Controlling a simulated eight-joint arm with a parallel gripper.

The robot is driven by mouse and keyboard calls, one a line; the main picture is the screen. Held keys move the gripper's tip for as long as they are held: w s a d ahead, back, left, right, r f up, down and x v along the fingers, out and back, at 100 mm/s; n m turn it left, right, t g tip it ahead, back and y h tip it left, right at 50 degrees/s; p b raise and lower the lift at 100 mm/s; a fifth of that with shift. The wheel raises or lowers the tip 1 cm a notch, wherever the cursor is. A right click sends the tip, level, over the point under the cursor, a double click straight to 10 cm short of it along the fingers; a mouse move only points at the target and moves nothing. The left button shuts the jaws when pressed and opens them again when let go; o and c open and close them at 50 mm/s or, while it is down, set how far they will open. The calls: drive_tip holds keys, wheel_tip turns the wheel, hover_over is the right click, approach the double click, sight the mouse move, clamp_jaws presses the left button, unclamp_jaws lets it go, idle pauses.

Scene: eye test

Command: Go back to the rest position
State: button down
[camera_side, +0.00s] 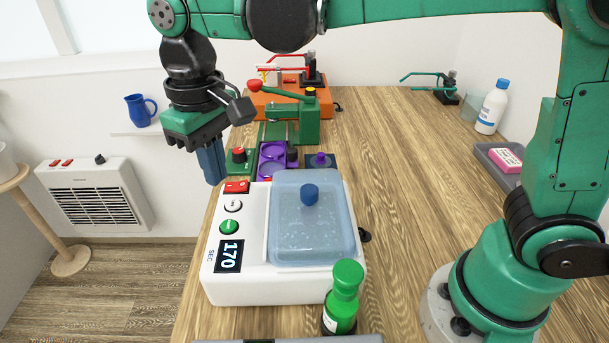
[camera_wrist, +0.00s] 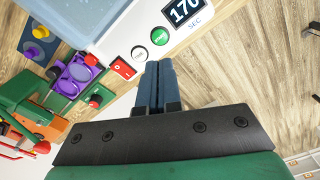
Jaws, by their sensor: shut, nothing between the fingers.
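My gripper (camera_side: 211,162) hangs in the air to the left of the white machine, just past the table's left edge, with its blue fingers pointing down. In the wrist view the two fingers (camera_wrist: 157,85) lie together, shut with nothing between them. The white machine (camera_side: 235,287) stands on the wooden table with a clear bluish lid (camera_side: 312,235) closed over its top. Its display reads 170 SEC. Beside the display are a green button, a white button and a red switch (camera_side: 237,187), which also shows in the wrist view (camera_wrist: 123,69).
A green bottle (camera_side: 343,300) stands at the machine's front right corner. Behind the machine are purple holders (camera_side: 271,153), a green press (camera_side: 305,122) and an orange device (camera_side: 290,97). A white bottle (camera_side: 492,107) and grey tray (camera_side: 484,152) are at right. The table's middle right is clear.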

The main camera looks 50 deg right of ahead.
drive_tip(key=d+t, duration=0.1)
drive_tip(key=d, duration=0.1)
drive_tip(key=s+d+m+t, duration=0.1)
drive_tip(key=d, duration=0.2)
drive_tip(key=s+d+t, duration=0.1)
drive_tip(key=d, duration=0.2)
drive_tip(key=shift+s+d+m+y, duration=0.2)
drive_tip(key=shift+m+y, duration=0.1)
drive_tip(key=shift+y, duration=0.1)
drive_tip(key=s+d+f+t, duration=0.1)
drive_tip(key=d, duration=0.1)
drive_tip(key=s+d+f+m+t, duration=0.1)
drive_tip(key=d, duration=0.1)
drive_tip(key=s+d+f+t, duration=0.1)
drive_tip(key=d+t, duration=0.1)
drive_tip(key=shift+s+d+h, duration=0.35)
drive_tip(key=shift+d+h, duration=0.05)
idle(5.8)
